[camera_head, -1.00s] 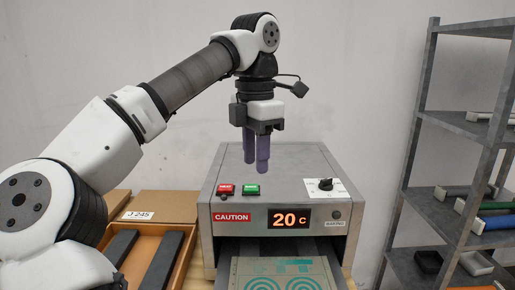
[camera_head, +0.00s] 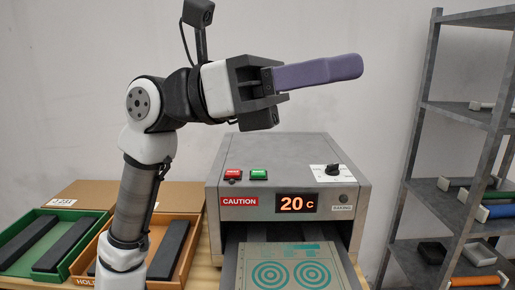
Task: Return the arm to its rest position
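My arm (camera_head: 133,205) rises on the left with its elbow bent high. My gripper (camera_head: 345,68) points to the right, roughly level, above the plate processor. Its long purple fingers line up in this view, so the gap between them is hidden. I see nothing held at the fingertips. The plate processor (camera_head: 235,165) stands below, with red and green buttons on top and a display reading 20 C. Its drawer is out at the front, with a plate (camera_head: 246,262) bearing two teal ring patterns on it. The gripper is clear of the machine.
A green bin (camera_head: 95,228) and an orange bin (camera_head: 190,262) with dark bars stand at the left. Cardboard boxes (camera_head: 95,190) are behind them. A grey metal shelf (camera_head: 425,110) with several tools and blocks stands at the right. The wall behind is bare.

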